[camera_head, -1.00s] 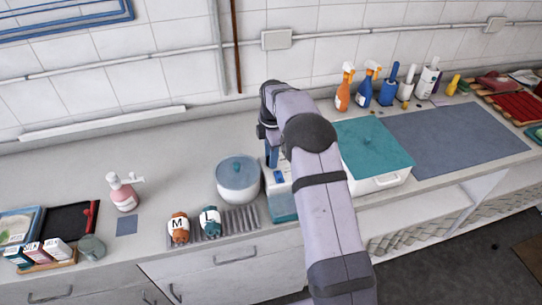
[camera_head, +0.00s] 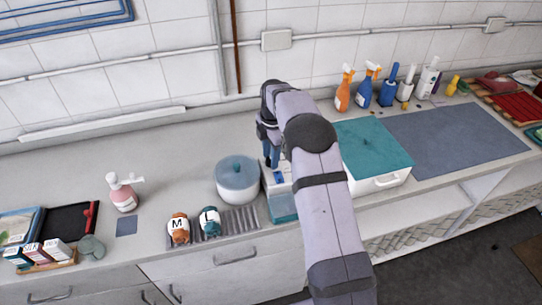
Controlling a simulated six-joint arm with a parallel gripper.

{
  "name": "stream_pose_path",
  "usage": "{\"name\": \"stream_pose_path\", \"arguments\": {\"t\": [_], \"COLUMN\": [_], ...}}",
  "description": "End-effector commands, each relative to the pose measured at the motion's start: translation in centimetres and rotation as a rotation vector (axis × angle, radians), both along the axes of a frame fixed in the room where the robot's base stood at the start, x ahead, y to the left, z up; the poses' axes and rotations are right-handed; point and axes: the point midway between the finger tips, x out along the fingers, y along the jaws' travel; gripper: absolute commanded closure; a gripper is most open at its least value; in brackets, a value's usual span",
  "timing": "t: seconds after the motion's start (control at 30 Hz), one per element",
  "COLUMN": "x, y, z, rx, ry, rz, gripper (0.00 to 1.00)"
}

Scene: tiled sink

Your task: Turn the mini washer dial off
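A small white and teal box-shaped appliance (camera_head: 282,207), which looks like the mini washer, stands near the counter's front edge, partly hidden behind my arm. Its white top has a small blue part (camera_head: 280,178) that may be the dial; its setting is too small to read. My gripper (camera_head: 271,163) points down with dark blue fingers over the back left of the appliance's top. I cannot tell whether the fingers touch it or how far apart they are.
A white round pot with a blue-grey lid (camera_head: 238,175) stands close on the left. Two labelled bottles (camera_head: 178,229) lie on a ribbed grey mat (camera_head: 241,217). A teal-lidded white bin (camera_head: 378,146) is right of my arm. The counter behind the pot is clear.

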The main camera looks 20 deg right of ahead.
Motion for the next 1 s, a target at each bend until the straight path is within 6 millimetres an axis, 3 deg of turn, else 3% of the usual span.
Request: {"name": "stream_pose_path", "arguments": {"t": [0.33, 0.8, 1.0], "x": [0.0, -0.4, -0.5], "y": [-0.1, -0.1, -0.1], "z": [0.6, 6.3, 7.2], "rx": [-0.001, 0.000, 0.000], "ry": [0.000, -0.002, 0.001], "rz": [-0.001, -0.001, -0.001], "gripper": [0.64, 0.64, 0.64]}}
